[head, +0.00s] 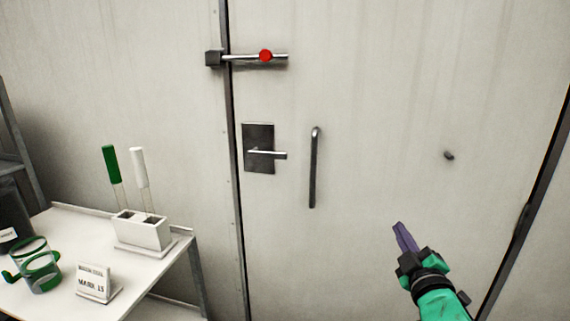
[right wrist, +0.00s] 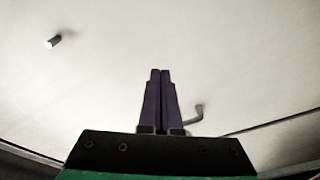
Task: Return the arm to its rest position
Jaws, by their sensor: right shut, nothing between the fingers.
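My right gripper (head: 402,236) is at the lower right in the head view, in front of the pale door (head: 390,120). Its purple fingers point up and to the left. In the right wrist view the two fingers (right wrist: 160,75) lie together, with nothing between them. The green forearm comes in from the bottom edge. My left gripper does not show in either view.
The door has a vertical bar handle (head: 315,168), a lever on a dark plate (head: 259,148) and a latch with a red knob (head: 265,56). A small peg (head: 449,155) sticks out at right. A white table (head: 165,270) at lower left bears a holder (head: 141,231), a jug (head: 38,266) and a sign (head: 94,281).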

